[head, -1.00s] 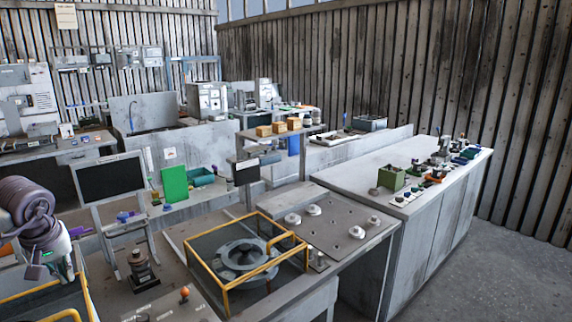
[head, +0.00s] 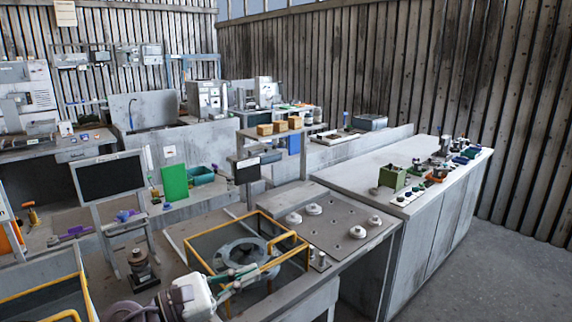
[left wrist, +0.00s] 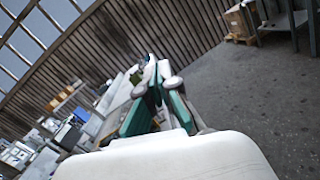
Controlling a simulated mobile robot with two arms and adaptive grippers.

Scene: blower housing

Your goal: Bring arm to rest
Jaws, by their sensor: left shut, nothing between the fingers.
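My left gripper (head: 245,276) shows at the lower middle of the head view, with its white body and green-grey fingers. It is shut and empty. It appears in front of the yellow-framed fixture (head: 188,252) that surrounds a round grey housing (head: 236,252); I cannot tell whether it touches the frame. In the left wrist view the closed fingers (left wrist: 158,78) point away from the camera toward the wooden wall. My right gripper is not in view.
A grey plate (head: 335,232) with several round metal parts lies right of the fixture. A long grey bench (head: 350,178) carries small parts. A dark screen (head: 110,178) stands at the left. Open floor (head: 500,265) lies at the right.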

